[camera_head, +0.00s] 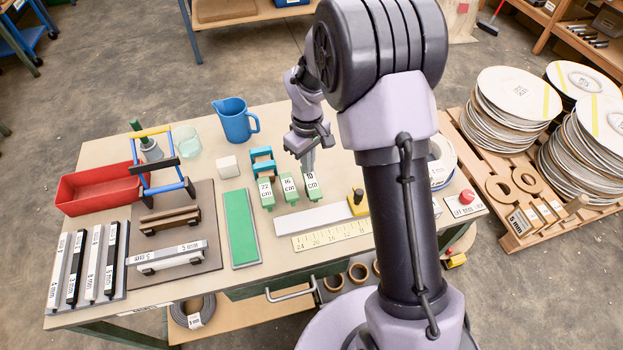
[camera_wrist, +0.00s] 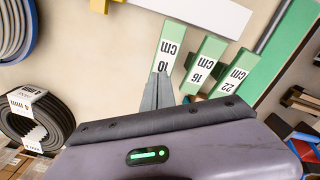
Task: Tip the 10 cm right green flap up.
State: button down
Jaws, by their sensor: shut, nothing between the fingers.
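The 10 cm green flap (camera_head: 312,190) is the rightmost of three green flaps with white labels near the middle of the table. In the wrist view the 10 cm flap (camera_wrist: 174,36) is the leftmost. My gripper (camera_head: 308,168) is shut and empty, pointing down at the far, labelled end of this flap. In the wrist view its fingertips (camera_wrist: 160,78) overlap the label end; I cannot tell whether they touch. The flap looks lowered, like the 16 cm flap (camera_head: 289,190) and the 22 cm flap (camera_head: 267,197) to its left.
A teal stand (camera_head: 263,155) is behind the 22 cm flap. A blue jug (camera_head: 234,122) and a white cube (camera_head: 229,166) stand further left. A white strip (camera_head: 312,218) and a yellow ruler (camera_head: 330,234) lie in front. A long green plate (camera_head: 241,228) lies left.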

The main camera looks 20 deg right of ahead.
jog(key=shift+f, duration=0.45)
jog(key=shift+r, duration=0.1)
notch_tip(320, 180, up, 7)
jog(key=p, duration=0.5)
jog(key=shift+p, duration=0.35)
notch_tip(320, 180, up, 8)
jog(key=m+t, duration=0.1)
jog(key=m, duration=0.1)
send_over(308, 179)
jog(key=s+r+m+t, duration=0.1)
jog(key=s+r+m, duration=0.1)
jog(key=s+r, duration=0.35)
jog(key=s+a+r+m+t+y, duration=0.1)
jog(key=s+r+m+t, duration=0.1)
jog(key=s, duration=0.6)
jog(key=s+a+r+m+t+y+b, duration=0.1)
jog(key=s+r+m, duration=0.3)
jog(key=s, duration=0.5)
jog(key=shift+s+a+r+t, duration=0.2)
jog(key=shift+a+r+t, duration=0.2)
jog(key=shift+a+r, duration=0.4)
